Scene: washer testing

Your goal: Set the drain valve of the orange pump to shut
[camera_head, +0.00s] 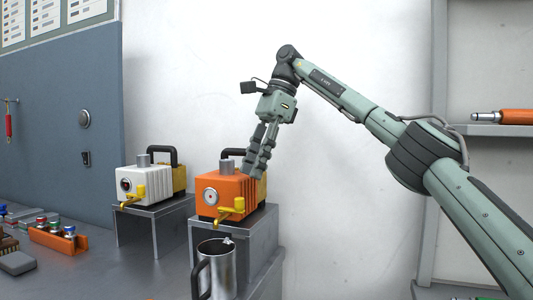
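The orange pump (226,193) stands on a grey metal stand left of the picture's middle. The pump has a round gauge-like disc, a grey cap and a black carry handle. My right gripper (253,174) points down at the pump's right rear top, overlapping its body in the picture. I cannot tell whether it touches the pump, or how far its fingers are apart. My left gripper is not in view.
A white pump (147,181) with a similar yellow valve stands on another stand to the left. A metal mug (218,268) stands in front of the orange pump, below its spout. An orange rack (58,239) with small vials lies at left. A shelf (490,130) is at right.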

